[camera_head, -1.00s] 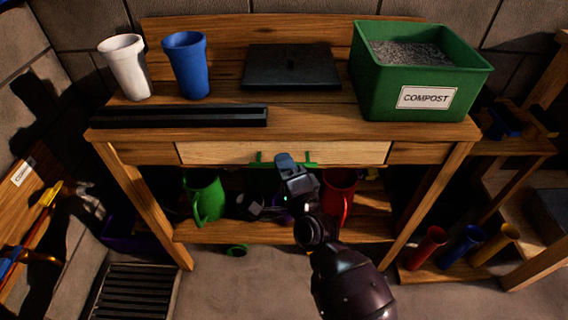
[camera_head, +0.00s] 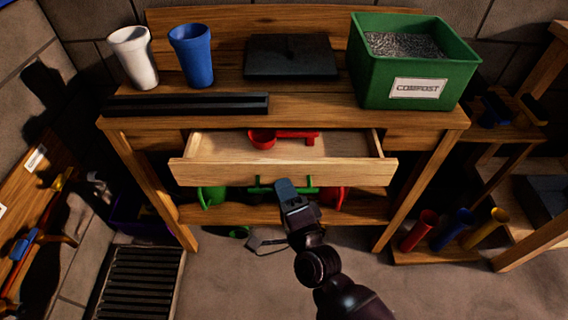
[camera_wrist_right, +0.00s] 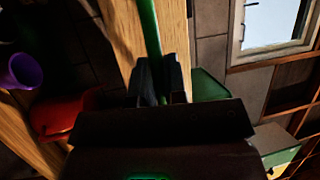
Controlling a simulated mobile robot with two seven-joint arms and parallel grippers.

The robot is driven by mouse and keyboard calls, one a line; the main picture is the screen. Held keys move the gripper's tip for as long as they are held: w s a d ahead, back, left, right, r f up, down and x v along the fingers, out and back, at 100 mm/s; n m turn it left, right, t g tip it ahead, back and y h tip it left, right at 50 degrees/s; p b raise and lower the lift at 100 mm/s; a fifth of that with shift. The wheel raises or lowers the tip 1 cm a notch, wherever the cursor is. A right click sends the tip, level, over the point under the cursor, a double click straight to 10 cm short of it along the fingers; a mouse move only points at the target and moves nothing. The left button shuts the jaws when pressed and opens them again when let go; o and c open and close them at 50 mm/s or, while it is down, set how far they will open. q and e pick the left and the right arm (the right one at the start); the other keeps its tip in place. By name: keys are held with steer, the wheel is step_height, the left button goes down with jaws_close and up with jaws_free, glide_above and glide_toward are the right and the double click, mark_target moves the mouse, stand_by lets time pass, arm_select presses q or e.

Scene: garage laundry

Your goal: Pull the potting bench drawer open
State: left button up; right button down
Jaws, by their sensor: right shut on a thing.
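The potting bench (camera_head: 420,118) stands ahead of me, and its pale wooden drawer (camera_head: 220,174) is pulled partly out. A red scoop-like item (camera_head: 262,139) lies inside the drawer. The drawer's green bar handle (camera_head: 308,190) runs across its front. My right gripper (camera_head: 286,186) is at the middle of the handle and shut on it. In the right wrist view the green handle (camera_wrist_right: 149,30) passes between the fingers, which hide part of it. My left gripper is not in view.
On the bench top are a white cup (camera_head: 133,57), a blue cup (camera_head: 191,56), a black tray (camera_head: 290,57) and a green compost bin (camera_head: 412,62). A lower shelf (camera_head: 240,215) holds a green and a red jug, partly hidden.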

arm_select(q)
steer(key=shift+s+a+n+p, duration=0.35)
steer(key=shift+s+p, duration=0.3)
steer(key=shift+p, duration=0.3)
arm_select(e)
steer(key=s, duration=1.4)
steer(key=shift+s, duration=0.15)
steer(key=c, duration=1.2)
jaws_free()
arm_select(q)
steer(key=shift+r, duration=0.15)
arm_select(e)
steer(key=v, duration=1.1)
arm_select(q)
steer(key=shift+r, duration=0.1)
